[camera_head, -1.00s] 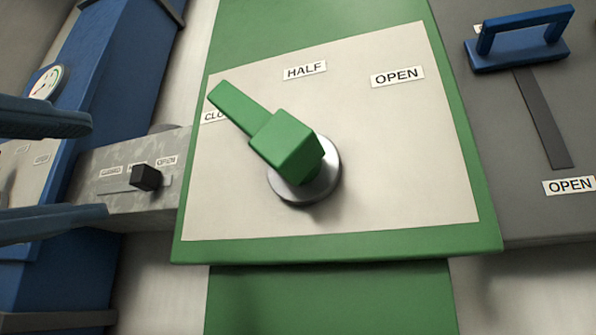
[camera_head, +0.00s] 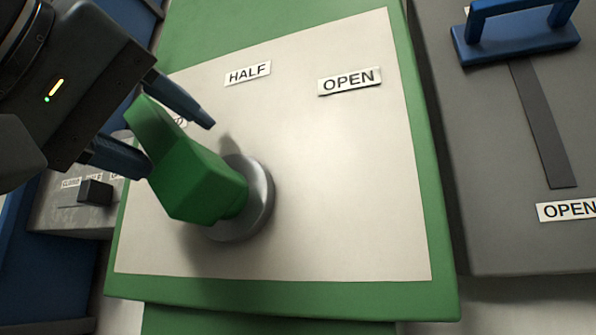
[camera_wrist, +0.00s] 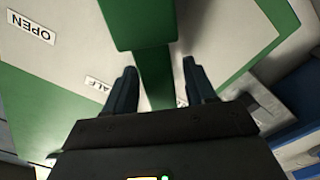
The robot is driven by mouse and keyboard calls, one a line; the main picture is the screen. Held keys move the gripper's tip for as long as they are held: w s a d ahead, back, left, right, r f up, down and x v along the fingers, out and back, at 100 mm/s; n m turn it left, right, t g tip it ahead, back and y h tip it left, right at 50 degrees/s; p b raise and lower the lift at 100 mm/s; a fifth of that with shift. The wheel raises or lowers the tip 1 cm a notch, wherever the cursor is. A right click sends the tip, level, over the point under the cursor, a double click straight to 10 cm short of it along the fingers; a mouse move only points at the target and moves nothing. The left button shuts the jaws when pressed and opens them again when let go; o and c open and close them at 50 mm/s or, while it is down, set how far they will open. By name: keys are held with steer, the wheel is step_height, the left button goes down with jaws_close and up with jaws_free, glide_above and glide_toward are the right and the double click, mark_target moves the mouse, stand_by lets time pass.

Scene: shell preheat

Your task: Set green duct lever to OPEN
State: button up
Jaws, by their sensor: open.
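The green duct lever (camera_head: 185,180) sits on a round metal hub (camera_head: 262,195) on a pale panel with a green border. It points to the upper left, at the label left of HALF, which is mostly hidden. The HALF label (camera_head: 248,73) and OPEN label (camera_head: 350,80) are further right. My gripper (camera_head: 179,148) comes in from the left with its jaws open, one finger on each side of the lever's handle. In the wrist view the green handle (camera_wrist: 155,75) lies between the two fingers, with gaps visible on both sides.
A grey panel with a blue handle (camera_head: 520,40) on a slot and its own OPEN label (camera_head: 568,210) stands at the right. A small black slider knob (camera_head: 95,192) is at the lower left, behind my gripper. The right part of the pale panel is clear.

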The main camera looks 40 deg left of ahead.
steer(key=shift+w+a, duration=0.25)
steer(key=shift+w, duration=0.45)
jaws_close()
